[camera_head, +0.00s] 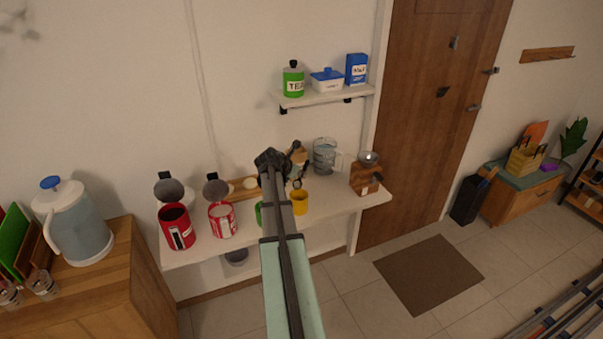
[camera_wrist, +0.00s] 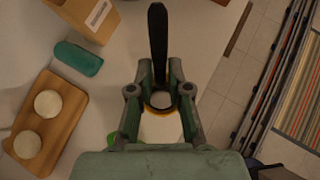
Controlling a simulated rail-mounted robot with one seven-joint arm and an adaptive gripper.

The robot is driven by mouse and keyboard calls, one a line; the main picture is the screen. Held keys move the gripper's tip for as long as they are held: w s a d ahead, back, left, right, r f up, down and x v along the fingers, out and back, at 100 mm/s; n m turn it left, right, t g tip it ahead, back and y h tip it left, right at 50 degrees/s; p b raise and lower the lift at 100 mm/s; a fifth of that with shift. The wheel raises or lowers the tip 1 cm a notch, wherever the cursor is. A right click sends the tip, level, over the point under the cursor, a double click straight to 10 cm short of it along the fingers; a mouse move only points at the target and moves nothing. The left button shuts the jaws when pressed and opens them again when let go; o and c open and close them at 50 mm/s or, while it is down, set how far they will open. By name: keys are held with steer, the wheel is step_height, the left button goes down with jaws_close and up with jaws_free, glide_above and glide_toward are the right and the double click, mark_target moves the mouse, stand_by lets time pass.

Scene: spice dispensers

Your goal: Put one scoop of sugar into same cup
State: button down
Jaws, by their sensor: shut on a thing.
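My gripper (camera_wrist: 160,88) is shut on the black handle of a scoop (camera_wrist: 158,40). The scoop's bowl and any contents are not clearly visible. A yellow cup (camera_head: 300,204) stands on the white counter, close to the right of my arm in the head view. In the wrist view, a yellow rim with a pale inside shows below my fingers. A green cup (camera_head: 258,212) is mostly hidden behind my arm. Two red canisters with raised grey lids, one at left (camera_head: 177,233) and one nearer the cups (camera_head: 222,224), stand on the counter; their labels are too small to read.
A wooden board (camera_wrist: 61,107) with two pale round pieces and a teal block (camera_wrist: 79,58) lie near my gripper. A clear jug (camera_head: 325,158) and wooden grinder (camera_head: 364,180) stand at the right.

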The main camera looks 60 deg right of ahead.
steer(key=shift+a+f+h+b, duration=0.35)
steer(key=shift+f+h+b, duration=0.1)
steer(key=shift+h+b, duration=0.35)
steer(key=shift+b, duration=0.9)
steer(key=h+b, duration=0.1)
steer(key=b, duration=0.3)
steer(key=shift+a, duration=0.3)
steer(key=shift+h+b, duration=0.3)
steer(key=shift+b, duration=0.35)
steer(key=b, duration=0.3)
steer(key=shift+w+a+h, duration=0.1)
steer(key=shift+a+h, duration=0.15)
steer(key=shift+h, duration=0.15)
steer(key=shift+a+h+b, duration=0.15)
steer(key=shift+h+b, duration=0.15)
steer(key=shift+b, duration=0.95)
